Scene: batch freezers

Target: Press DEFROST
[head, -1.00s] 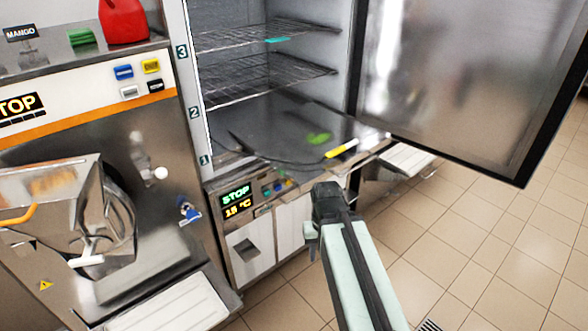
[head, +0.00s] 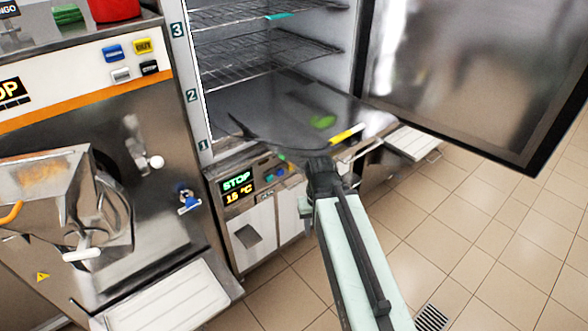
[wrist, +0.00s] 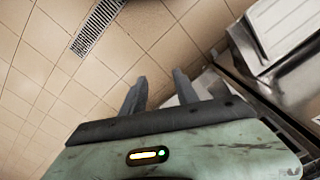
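The freezer's control panel (head: 240,184) shows a display with STOP in green and a temperature in yellow. Beside the display are several small coloured buttons (head: 275,172); their labels are too small to read, so I cannot tell which is DEFROST. My gripper (head: 318,162) is just right of these buttons, in front of the cabinet's front edge, and may hide part of the panel. In the wrist view its two fingers (wrist: 160,88) stand apart with nothing between them, over floor and a pale cabinet edge. No contact with a button shows.
The freezer's door (head: 465,70) hangs open at the right, above my arm. Tiled floor (head: 480,240) is clear at right.

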